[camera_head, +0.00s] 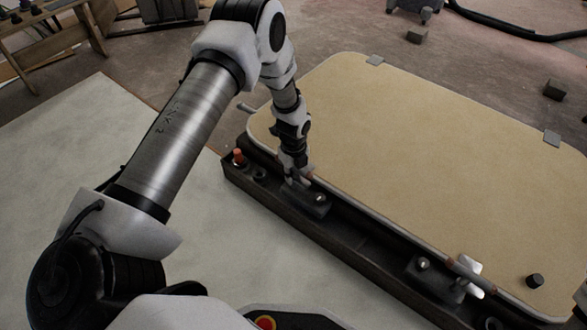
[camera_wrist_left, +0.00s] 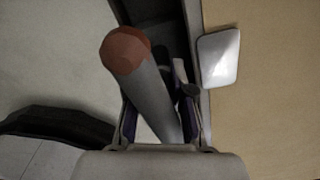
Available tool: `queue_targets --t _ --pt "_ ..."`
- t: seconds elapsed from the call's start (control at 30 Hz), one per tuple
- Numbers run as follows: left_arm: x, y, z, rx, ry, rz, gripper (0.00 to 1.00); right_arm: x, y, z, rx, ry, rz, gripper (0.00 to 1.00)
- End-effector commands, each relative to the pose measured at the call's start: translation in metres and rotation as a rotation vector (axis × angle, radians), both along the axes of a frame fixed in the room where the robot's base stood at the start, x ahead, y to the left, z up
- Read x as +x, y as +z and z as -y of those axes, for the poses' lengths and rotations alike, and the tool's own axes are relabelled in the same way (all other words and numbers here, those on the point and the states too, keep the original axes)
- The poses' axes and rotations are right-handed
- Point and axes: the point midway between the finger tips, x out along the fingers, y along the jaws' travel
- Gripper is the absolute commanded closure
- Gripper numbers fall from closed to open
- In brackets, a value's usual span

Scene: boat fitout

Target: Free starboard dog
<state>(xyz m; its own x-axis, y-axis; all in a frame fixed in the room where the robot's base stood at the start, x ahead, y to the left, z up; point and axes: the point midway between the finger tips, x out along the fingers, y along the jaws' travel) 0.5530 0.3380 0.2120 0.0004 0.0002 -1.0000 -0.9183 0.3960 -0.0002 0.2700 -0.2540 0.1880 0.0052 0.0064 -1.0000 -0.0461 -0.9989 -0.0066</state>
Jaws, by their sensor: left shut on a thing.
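My left gripper (camera_head: 293,181) reaches down to the near-left dog on the dark frame beside the hatch panel. In the left wrist view its fingers stand on both sides of a grey dog handle (camera_wrist_left: 158,97) with a reddish-brown tip (camera_wrist_left: 126,50), and they are shut on it. In the head view the gripper mostly hides this handle; its dark base block (camera_head: 316,207) shows just beside the fingers. A second dog (camera_head: 424,264) sits farther right along the same frame, with nothing of mine on it.
The tan hatch panel (camera_head: 400,130) with a pale rim lies right of the dark frame (camera_head: 340,245). A glossy white plate (camera_head: 469,268) stands near the second dog. An orange-topped piece (camera_head: 239,157) stands at the frame's left end. Dark blocks (camera_head: 417,36) lie on the floor beyond.

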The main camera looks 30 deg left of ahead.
Motion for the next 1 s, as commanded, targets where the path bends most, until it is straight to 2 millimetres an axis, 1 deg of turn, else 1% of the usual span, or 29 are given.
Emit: queue_targets --t 0.3,0.67,0.7,0.77,1.0 --pt "-0.0001 -0.0005 -0.0004 0.000 -0.078 0.000 1.00 0.0002 -0.0012 0.0001 0.000 -0.001 0.000 0.45" --pt "-0.0001 -0.0004 -0.0001 0.001 -0.084 0.000 1.00 0.0002 -0.0011 0.0001 0.000 -0.001 0.001 0.45" --pt "-0.0001 -0.0004 -0.0001 0.001 -0.084 0.000 0.74 0.0002 -0.0011 0.0001 0.000 -0.001 0.001 0.45" --pt "-0.0001 -0.0004 -0.0001 0.001 -0.083 0.000 0.54 0.0002 -0.0011 0.0001 0.000 -0.001 0.000 0.45" --pt "0.0004 0.0000 -0.0001 0.001 -0.081 0.001 0.54 0.0001 -0.0011 0.0001 0.000 -0.001 0.000 0.45"
